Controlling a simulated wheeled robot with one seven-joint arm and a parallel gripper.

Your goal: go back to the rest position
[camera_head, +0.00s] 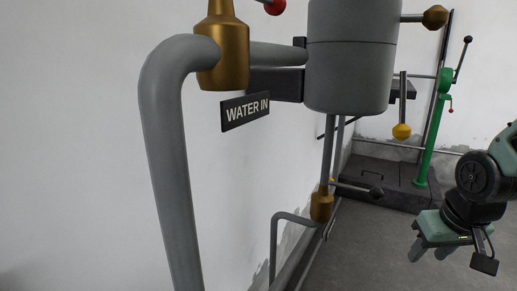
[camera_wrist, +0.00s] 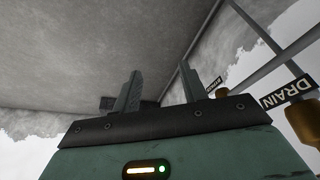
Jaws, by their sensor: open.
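My gripper (camera_head: 432,250) hangs at the lower right of the head view, over the grey floor, well apart from the pipes and the tank. Its two fingers point down and left there. In the wrist view my gripper (camera_wrist: 159,90) shows two fingers standing apart with nothing between them.
A grey tank (camera_head: 350,60) with brass fittings stands beside a "WATER IN" sign (camera_head: 245,110) and a thick grey pipe (camera_head: 170,170). A green post (camera_head: 434,135) stands behind. A "DRAIN" sign (camera_wrist: 289,92) shows at right in the wrist view. The floor (camera_head: 375,250) is clear around my gripper.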

